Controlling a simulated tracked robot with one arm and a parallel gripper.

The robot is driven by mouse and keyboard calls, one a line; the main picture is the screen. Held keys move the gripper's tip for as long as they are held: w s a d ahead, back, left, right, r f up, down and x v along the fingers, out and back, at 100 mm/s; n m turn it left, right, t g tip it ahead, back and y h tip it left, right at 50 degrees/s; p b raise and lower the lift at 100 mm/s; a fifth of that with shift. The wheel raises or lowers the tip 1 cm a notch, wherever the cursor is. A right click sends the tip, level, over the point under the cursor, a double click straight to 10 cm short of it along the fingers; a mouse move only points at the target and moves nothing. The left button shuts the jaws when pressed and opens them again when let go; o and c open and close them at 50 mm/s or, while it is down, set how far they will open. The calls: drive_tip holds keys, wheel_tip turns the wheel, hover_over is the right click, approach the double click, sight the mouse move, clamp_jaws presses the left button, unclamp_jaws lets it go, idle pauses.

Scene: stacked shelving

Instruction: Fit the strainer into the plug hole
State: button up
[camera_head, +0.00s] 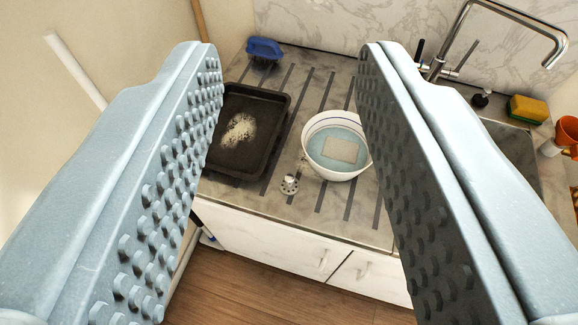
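The strainer (289,184) is a small, round, pale metal piece with dark holes. It lies on the counter near its front edge, just left of the white bowl. My gripper (288,52) is open and empty, its two light-blue studded fingers wide apart. In the view the strainer shows between the fingers, well beyond them and lower down. The sink basin (512,150) is at the right, partly behind my right finger. The plug hole is hidden from this view.
A dark baking tray (270,112) with white residue and a white bowl (322,170) of bluish water stand on the grooved counter (240,192). A blue brush (264,48) lies at the back.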

drive_tip(key=shift+o, duration=1)
drive_tip(key=shift+w+f, duration=0.15)
drive_tip(key=shift+f, duration=0.05)
drive_tip(key=w+d+f+b, duration=0.1)
drive_tip(key=w+f+b, duration=0.25)
drive_tip(key=f, duration=0.75)
drive_tip(key=w+f+b, duration=0.2)
drive_tip(key=w+f, duration=0.3)
drive_tip(key=f, duration=0.5)
drive_tip(key=w+d+f+b, duration=0.15)
drive_tip(key=w+f, duration=0.25)
drive_tip(key=f, duration=0.7)
drive_tip(key=n+y+b, duration=0.1)
drive_tip(key=b, duration=0.3)
approach(289, 183)
drive_tip(key=shift+w+a+f+t+p, duration=0.1)
drive_tip(key=shift+w+f+t+p, duration=0.15)
drive_tip(key=shift+w+p, duration=0.35)
drive_tip(key=shift+w+a+f+t+p, duration=0.15)
drive_tip(key=shift+w+f+p, duration=0.15)
drive_tip(key=shift+w+p, duration=0.3)
drive_tip(key=w+p, duration=0.1)
drive_tip(key=p, duration=0.3)
drive_tip(key=shift+w+d, duration=0.1)
drive_tip(key=shift+d, duration=0.1)
drive_tip(key=shift+w+p, duration=0.2)
drive_tip(key=shift+p, duration=0.9)
drive_tip(key=shift+w+p, duration=0.1)
drive_tip(key=shift+p, duration=0.3)
